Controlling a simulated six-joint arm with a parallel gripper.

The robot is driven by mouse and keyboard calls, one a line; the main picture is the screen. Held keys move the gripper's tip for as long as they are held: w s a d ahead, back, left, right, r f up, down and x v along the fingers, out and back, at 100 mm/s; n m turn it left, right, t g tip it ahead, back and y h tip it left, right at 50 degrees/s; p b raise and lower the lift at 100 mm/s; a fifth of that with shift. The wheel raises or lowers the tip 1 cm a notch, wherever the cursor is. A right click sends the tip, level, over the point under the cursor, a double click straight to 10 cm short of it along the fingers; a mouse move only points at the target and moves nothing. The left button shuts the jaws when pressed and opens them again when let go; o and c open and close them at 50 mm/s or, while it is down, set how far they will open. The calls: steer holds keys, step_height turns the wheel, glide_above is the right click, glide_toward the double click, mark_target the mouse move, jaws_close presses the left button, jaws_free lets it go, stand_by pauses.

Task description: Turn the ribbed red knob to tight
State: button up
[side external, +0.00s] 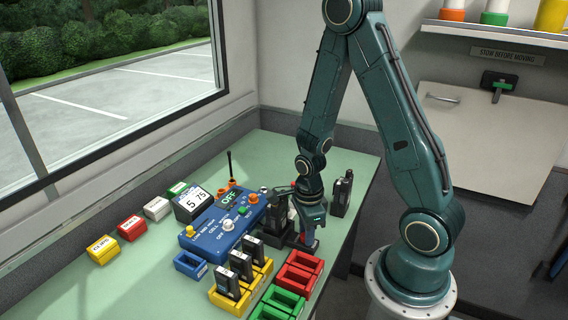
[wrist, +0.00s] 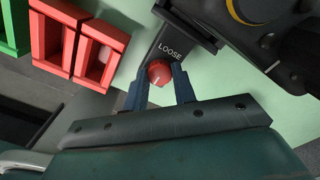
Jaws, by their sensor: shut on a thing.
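The red knob (wrist: 160,71) sits between the two blue fingers of my gripper (wrist: 160,84) in the wrist view, one finger on each side. My gripper is shut on it. A short white mark shows on the knob's face. The word LOOSE is printed on the dark panel (wrist: 168,36) just above the knob in the picture. No TIGHT label is readable. In the side view my gripper (side external: 312,232) reaches down beside a black device (side external: 277,222) near the table's right edge. The knob is too small and too covered there to make out its setting.
A blue control box (side external: 212,240) with several knobs and a display reading OFF stands left of the arm. A black radio (side external: 342,195) stands behind right.

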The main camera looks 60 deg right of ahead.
steer(key=o, duration=1)
steer(key=shift+r, duration=0.15)
step_height(320, 180, up, 14)
steer(key=shift+f, duration=0.2)
stand_by(0.5)
steer(key=shift+r, duration=0.1)
steer(key=s+a+r+n+t, duration=0.2)
steer(key=r+n, duration=0.5)
steer(key=n, duration=0.6)
steer(key=s+a+r+n+t, duration=0.3)
steer(key=s+a+r+n, duration=0.2)
steer(key=n, duration=0.9)
step_height(320, 180, up, 2)
steer(key=shift+s+a+r+t, duration=0.1)
steer(key=shift+s+a+t, duration=0.2)
steer(key=shift+a, duration=0.2)
